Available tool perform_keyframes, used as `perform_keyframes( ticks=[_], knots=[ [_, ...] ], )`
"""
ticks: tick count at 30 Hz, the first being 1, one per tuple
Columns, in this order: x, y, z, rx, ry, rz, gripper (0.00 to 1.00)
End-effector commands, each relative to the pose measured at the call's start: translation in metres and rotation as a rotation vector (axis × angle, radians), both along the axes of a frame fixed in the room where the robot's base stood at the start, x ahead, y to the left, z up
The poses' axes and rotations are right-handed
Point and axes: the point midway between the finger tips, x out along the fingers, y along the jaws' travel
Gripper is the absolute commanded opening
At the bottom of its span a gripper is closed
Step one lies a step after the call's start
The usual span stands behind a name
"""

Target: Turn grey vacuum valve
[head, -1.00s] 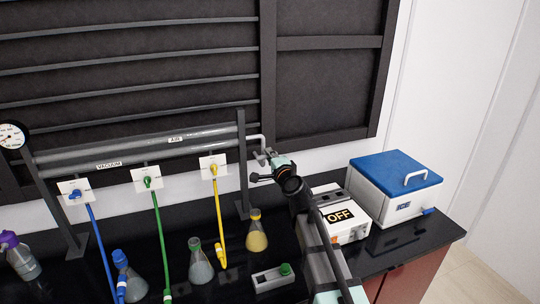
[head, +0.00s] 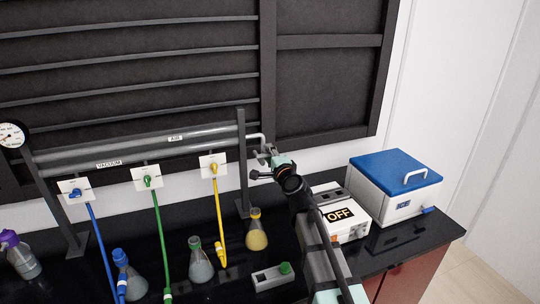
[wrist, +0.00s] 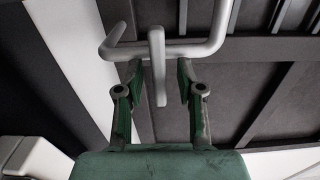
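The grey vacuum valve shows in the wrist view as a grey pipe (wrist: 180,50) with a flat upright handle (wrist: 157,68). My gripper (wrist: 158,82) is open, with one finger on each side of the handle. Gaps show between the handle and both fingers, so it is not clamped. In the head view, my gripper (head: 261,163) is at the right end of the vacuum manifold (head: 140,146), by the bent grey pipe (head: 256,137). My gripper and wrist partly hide the valve there.
Blue (head: 75,193), green (head: 147,181) and yellow (head: 214,169) valves with hoses sit to the left. Several flasks stand on the black bench below, one with yellow liquid (head: 256,237). A white box marked OFF (head: 352,229) and a blue-lidded ice box (head: 396,180) stand right.

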Motion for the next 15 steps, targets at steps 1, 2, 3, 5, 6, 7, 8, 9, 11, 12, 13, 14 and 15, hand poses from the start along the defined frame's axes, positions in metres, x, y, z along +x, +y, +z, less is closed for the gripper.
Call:
perform_keyframes(
  ticks=[1,2,3,5,6,7,8,9,11,12,13,14,15],
  knots=[
    [0.0,0.0,0.0,0.0,0.0,0.0,0.38],
    [0.0,0.0,0.0,0.0,0.0,0.0,0.38],
    [-0.001,0.0,0.0,-0.001,0.0,0.0,0.38],
    [-0.003,-0.001,0.0,-0.001,0.0,0.0,0.38],
    [-0.006,-0.002,0.0,-0.001,0.0,0.0,0.38],
    [-0.008,-0.003,0.0,-0.001,0.0,0.0,0.38],
    [-0.01,-0.004,0.0,-0.001,0.0,0.0,0.38],
    [-0.014,-0.006,0.0,-0.001,0.0,0.0,0.38],
    [-0.021,-0.009,0.0,-0.001,0.0,0.0,0.38],
    [-0.027,-0.012,0.0,-0.001,0.0,0.0,0.38],
    [-0.032,-0.014,0.0,-0.001,0.0,-0.001,0.38],
    [-0.036,-0.016,0.0,-0.001,0.0,-0.001,0.38],
    [-0.043,-0.019,0.0,-0.001,-0.001,-0.001,0.38]
  ],
)
